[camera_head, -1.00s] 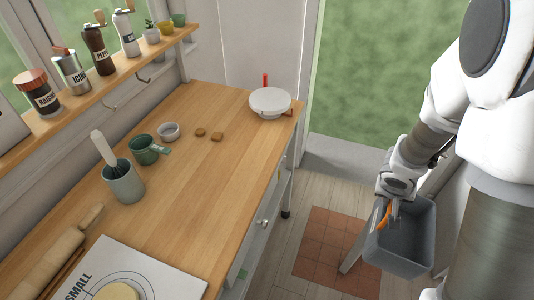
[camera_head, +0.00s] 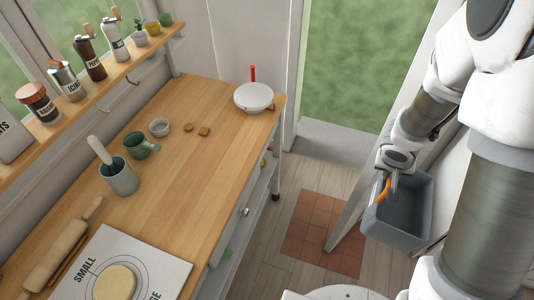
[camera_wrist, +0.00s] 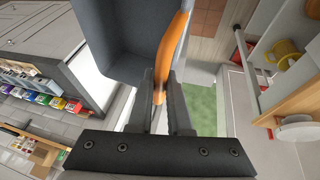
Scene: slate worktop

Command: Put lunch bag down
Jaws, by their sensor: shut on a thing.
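The lunch bag (camera_head: 398,222) is a grey, open-topped, box-like bag with an orange handle (camera_head: 382,191). It hangs in the air at the right of the head view, above the floor and clear of the worktop. My gripper (camera_head: 393,180) is shut on the orange handle, at the bag's left rim. In the wrist view the two fingers (camera_wrist: 163,90) pinch the orange handle (camera_wrist: 173,45), and the grey bag wall (camera_wrist: 115,35) fills the upper left. The bag's inside looks empty in the head view; its underside is hidden.
The wooden worktop (camera_head: 190,170) has a wide bare stretch in the middle. A white round pan-like item (camera_head: 254,97) stands at its far end, with a green mug (camera_head: 140,145) and a grey utensil pot (camera_head: 119,177) on the left. A terracotta mat (camera_head: 318,235) lies on the floor.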

